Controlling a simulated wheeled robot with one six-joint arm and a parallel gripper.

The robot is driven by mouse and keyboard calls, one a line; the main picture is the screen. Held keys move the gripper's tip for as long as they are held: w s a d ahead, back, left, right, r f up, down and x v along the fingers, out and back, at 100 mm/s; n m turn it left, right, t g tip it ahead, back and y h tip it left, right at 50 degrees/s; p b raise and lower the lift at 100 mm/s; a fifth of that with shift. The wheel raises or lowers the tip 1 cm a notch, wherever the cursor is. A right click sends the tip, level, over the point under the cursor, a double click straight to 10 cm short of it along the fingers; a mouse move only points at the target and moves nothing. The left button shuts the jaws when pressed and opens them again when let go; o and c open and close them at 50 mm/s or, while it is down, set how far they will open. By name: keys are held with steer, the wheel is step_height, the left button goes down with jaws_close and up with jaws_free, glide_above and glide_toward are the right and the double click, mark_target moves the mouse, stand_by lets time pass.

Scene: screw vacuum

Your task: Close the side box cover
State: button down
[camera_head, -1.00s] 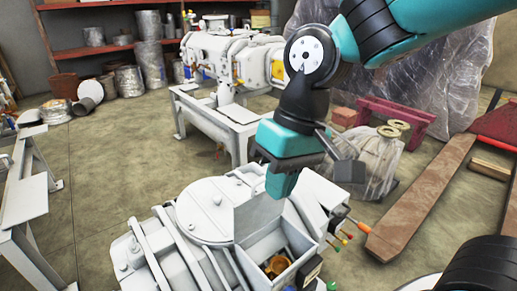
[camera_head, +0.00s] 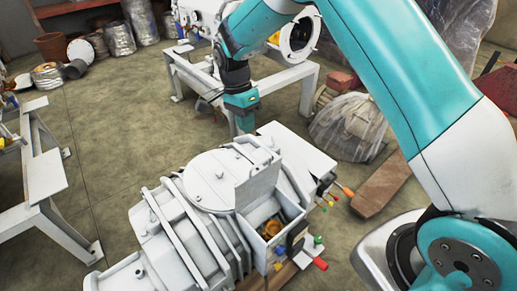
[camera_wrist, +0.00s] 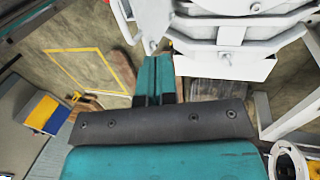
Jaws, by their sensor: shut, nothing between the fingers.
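The white vacuum machine (camera_head: 195,205) stands at the lower middle of the head view. Its side box (camera_head: 287,240) is open at the top, with a brass-coloured part (camera_head: 271,227) inside. The box cover (camera_head: 258,188) stands up, raised at the box's far-left edge. My gripper (camera_head: 246,126) is shut and empty, pointing down beyond the cover, on the machine's far side. It looks apart from the cover. In the wrist view, my shut teal fingers (camera_wrist: 153,78) point toward the upper part of the picture, beside white machinery (camera_wrist: 232,40). I cannot make out the cover there.
A white bench (camera_head: 285,85) with another machine stands close behind my gripper. A white stand (camera_head: 50,190) is at the left. A wrapped bundle (camera_head: 350,125) lies back right. The floor left of the machine is clear.

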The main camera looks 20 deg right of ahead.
steer(key=s+d+f, duration=0.1)
steer(key=s+f, duration=0.4)
steer(key=f, duration=0.1)
steer(key=shift+d, duration=0.3)
steer(key=shift+s+f, duration=0.1)
